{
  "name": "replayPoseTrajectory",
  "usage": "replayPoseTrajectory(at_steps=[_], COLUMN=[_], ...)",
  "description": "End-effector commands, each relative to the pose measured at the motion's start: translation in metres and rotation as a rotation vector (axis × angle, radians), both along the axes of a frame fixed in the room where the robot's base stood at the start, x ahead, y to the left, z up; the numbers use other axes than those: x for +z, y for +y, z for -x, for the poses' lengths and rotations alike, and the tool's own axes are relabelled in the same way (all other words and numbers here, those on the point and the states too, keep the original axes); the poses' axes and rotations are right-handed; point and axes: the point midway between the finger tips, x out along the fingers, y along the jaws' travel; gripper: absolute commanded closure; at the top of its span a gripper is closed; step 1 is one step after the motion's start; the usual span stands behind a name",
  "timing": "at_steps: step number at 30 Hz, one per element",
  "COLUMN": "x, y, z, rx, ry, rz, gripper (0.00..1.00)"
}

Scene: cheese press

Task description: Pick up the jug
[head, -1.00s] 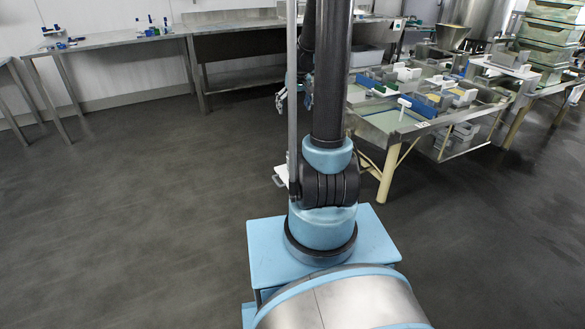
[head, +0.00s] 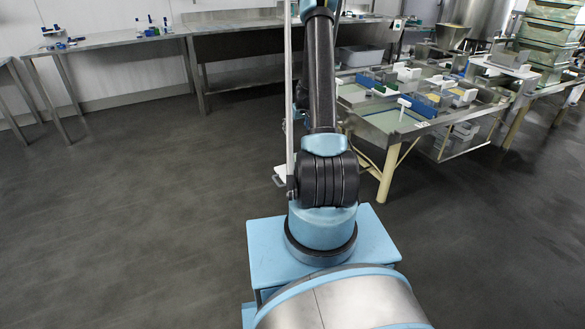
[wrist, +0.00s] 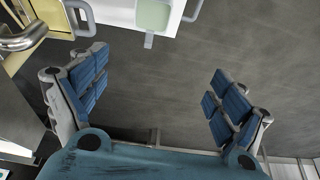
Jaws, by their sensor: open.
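My gripper (wrist: 157,88) is open and empty in the wrist view, with its blue-padded fingers wide apart above dark floor. I cannot tell for certain which thing is the jug. A white piece with a pale green square top (wrist: 153,15) and a grey loop at its right is cut off by the top edge of the wrist view, beyond the gap between the fingers. A grey-blue loop handle (wrist: 90,18) shows beside a pale yellow surface at upper left. In the head view my arm hides most of the gripper.
A low work table (head: 372,128) with trays and blocks stands to the right of my arm. A steel bench (head: 112,40) runs along the back wall. Stacked greenish crates (head: 550,35) stand at far right. The floor (head: 130,220) at left is clear.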

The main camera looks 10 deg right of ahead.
Motion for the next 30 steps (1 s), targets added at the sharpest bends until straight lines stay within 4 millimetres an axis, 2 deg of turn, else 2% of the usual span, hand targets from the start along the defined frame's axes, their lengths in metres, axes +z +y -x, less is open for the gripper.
replayPoseTrajectory(at_steps=[1, 3, 9, 17, 30], x=[-0.015, -0.033, -0.069, -0.088, -0.14], y=[-0.003, -0.007, -0.014, -0.015, -0.009], z=[-0.007, -0.014, -0.025, -0.032, -0.052], rx=[0.003, 0.008, 0.018, 0.022, 0.022], ry=[-0.004, -0.009, -0.019, -0.022, -0.022], rz=[0.0, 0.0, 0.001, 0.001, 0.001], gripper=[0.1, 0.1, 0.1, 0.1, 0.1])
